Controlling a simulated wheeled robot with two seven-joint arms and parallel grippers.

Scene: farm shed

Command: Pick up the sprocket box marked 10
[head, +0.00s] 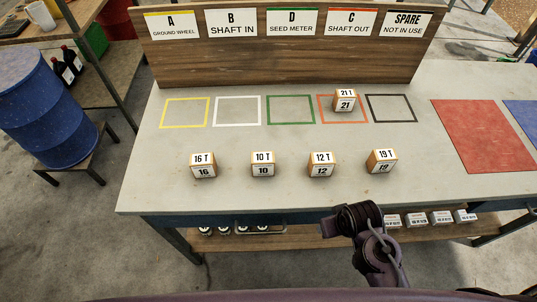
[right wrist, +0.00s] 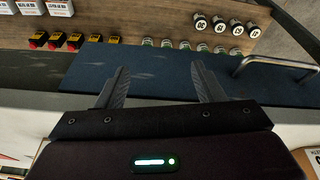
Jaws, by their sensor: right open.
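The sprocket box marked 10 (head: 263,165), a small orange-brown box with white "10 T" and "10" labels, sits upright on the grey table top (head: 230,196), second from left in the front row. My right arm comes up at the table's front edge, right of and nearer than that box. My right gripper (right wrist: 160,84) is open and empty in the right wrist view, its two fingers apart before a blue panel. It is apart from box 10, which I cannot make out in that view. My left gripper is not in view.
Box 16 (head: 203,166) stands left of box 10; box 12 (head: 320,165) and box 19 (head: 382,162) stand right. Box 21 (head: 345,101) sits in the orange outline under sign C. The other outlines are empty. A lower shelf (head: 300,238) holds small items.

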